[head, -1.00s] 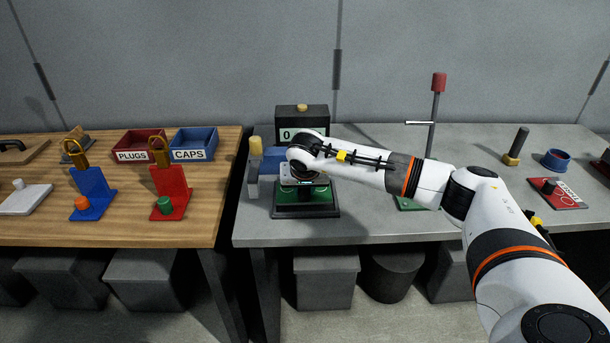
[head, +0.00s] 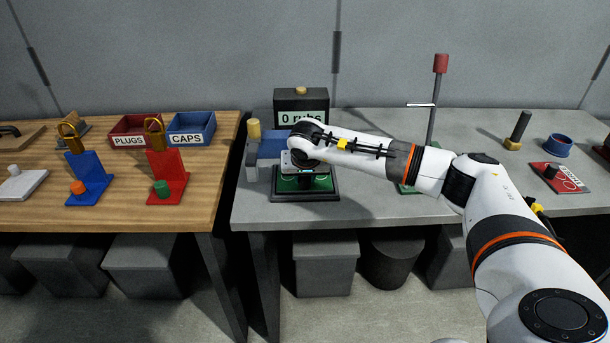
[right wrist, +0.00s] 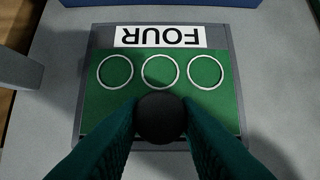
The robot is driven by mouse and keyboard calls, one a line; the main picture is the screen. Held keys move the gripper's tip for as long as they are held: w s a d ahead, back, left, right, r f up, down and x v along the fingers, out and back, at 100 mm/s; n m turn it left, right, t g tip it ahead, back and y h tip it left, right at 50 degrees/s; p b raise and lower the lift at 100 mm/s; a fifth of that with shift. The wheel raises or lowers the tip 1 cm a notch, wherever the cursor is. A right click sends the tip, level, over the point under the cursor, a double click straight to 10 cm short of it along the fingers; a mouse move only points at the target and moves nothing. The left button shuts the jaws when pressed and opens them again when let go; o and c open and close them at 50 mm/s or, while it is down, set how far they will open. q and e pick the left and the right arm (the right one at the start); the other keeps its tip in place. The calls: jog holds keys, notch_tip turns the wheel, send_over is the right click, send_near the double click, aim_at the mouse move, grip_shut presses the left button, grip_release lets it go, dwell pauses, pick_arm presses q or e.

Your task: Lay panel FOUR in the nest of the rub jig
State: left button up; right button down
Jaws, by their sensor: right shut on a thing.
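Panel FOUR (right wrist: 110,103) is a green plate with three white rings and a white FOUR label, which reads upside down in the right wrist view. My right gripper (right wrist: 160,118) is shut on its black knob. In the head view the gripper (head: 304,167) is low over the rub jig, whose dark base (head: 305,198) frames the green. The panel looks level and roughly lined up with the frame. I cannot tell whether it touches the nest floor or hangs just above it. My left gripper is not in view.
Behind the jig stands a dark counter box (head: 302,100) reading "0 rubs". A blue block (head: 272,147) and a grey post (head: 252,160) stand at its left. A red-topped lever (head: 438,68) and a red panel (head: 560,180) are to the right. The front bench strip is clear.

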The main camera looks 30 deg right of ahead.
dwell(0.3)
jog(key=shift+f, duration=0.25)
jog(key=c, duration=1)
grip_release()
jog(key=b+v, duration=0.2)
jog(key=v, duration=1)
jog(key=shift+s, duration=0.1)
